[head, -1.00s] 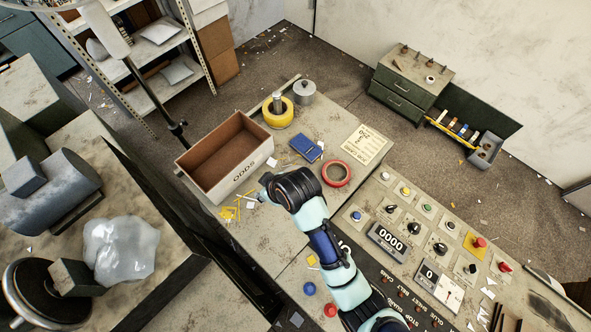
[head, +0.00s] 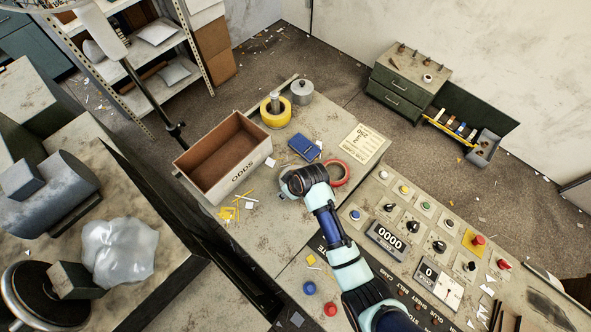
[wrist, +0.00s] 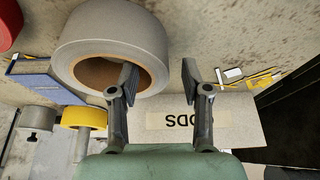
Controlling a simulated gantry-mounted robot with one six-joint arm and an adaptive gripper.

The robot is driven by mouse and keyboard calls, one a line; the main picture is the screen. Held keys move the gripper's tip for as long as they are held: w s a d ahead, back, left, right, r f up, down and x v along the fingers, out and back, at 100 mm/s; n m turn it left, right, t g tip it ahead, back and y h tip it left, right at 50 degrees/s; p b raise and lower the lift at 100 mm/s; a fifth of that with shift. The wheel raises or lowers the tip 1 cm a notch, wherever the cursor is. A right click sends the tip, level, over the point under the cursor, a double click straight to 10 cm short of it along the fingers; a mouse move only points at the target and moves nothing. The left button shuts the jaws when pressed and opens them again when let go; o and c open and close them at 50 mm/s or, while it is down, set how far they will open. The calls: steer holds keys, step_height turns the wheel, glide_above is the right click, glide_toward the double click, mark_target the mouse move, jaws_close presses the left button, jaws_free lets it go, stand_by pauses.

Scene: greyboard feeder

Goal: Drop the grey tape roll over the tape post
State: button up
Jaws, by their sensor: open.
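The grey tape roll (wrist: 118,32) with a brown core lies on the bench, large and close in the wrist view. In the head view its grey edge (head: 285,183) shows partly behind my arm. My gripper (wrist: 158,72) is open with nothing clamped in it. Its left finger overlaps the roll's hole and near wall; its right finger is clear of the roll. I cannot tell whether the left finger is inside the hole. The tape post (head: 275,97) stands at the bench's far end with a yellow roll (head: 277,117) around it; that yellow roll also shows in the wrist view (wrist: 85,118).
A blue box (head: 304,148) and a red roll (head: 345,176) lie close by. A grey lidded pot (head: 302,90) stands beside the post. A control panel (head: 405,232) fills the front right.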

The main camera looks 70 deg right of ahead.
jaws_close()
stand_by(0.5)
